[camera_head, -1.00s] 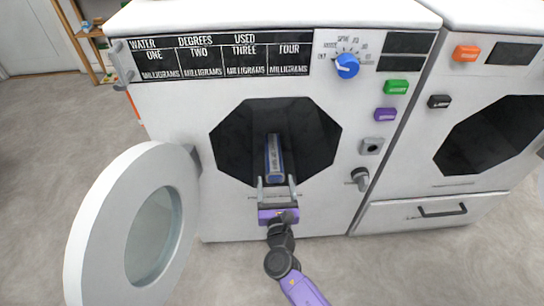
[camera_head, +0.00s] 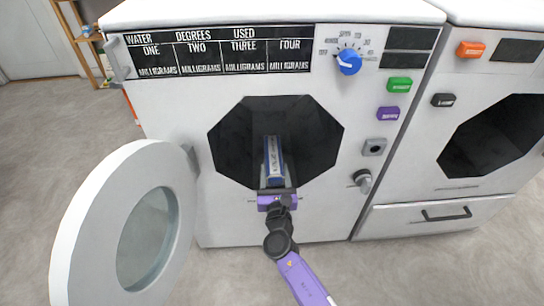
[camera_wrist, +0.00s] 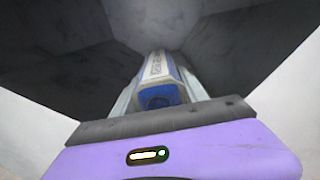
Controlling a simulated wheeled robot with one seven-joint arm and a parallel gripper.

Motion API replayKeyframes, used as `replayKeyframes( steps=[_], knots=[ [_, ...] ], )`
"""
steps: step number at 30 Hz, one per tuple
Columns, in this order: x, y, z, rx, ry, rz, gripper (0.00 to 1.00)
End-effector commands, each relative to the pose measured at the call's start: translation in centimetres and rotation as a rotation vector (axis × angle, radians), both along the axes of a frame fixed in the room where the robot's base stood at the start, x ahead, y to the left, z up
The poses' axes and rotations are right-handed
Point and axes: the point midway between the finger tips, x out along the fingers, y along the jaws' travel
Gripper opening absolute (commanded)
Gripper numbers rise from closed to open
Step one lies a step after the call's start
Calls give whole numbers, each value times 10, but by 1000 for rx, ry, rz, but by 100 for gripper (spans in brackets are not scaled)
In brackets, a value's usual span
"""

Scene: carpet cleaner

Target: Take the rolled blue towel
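The rolled blue towel (camera_head: 273,160) is a long blue and white bundle with lettering. It lies lengthwise inside the washer's dark drum, with its near end towards me. In the wrist view the towel (camera_wrist: 158,85) points straight away from my gripper. My gripper (camera_head: 275,185) is at the drum opening. In the wrist view its fingers (camera_wrist: 158,95) lie along both sides of the towel's near end, spread with little space to it. The gripper looks open, and I see no clear grip. The towel's underside is hidden.
The washer (camera_head: 225,215) has its round white door (camera_head: 85,215) swung open to the left. A second machine (camera_head: 440,185) stands on the right. A wooden shelf (camera_head: 85,50) is at the back left.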

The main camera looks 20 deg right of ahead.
Motion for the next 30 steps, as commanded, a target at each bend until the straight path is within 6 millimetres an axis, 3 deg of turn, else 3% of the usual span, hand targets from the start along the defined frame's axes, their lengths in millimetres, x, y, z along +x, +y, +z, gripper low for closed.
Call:
replayKeyframes(
  steps=[1,7,30],
  knots=[
    [0,0,0,0,0,0,39],
    [0,0,0,0,0,0,0],
    [0,0,9,0,-1,-1,0]
  ],
)
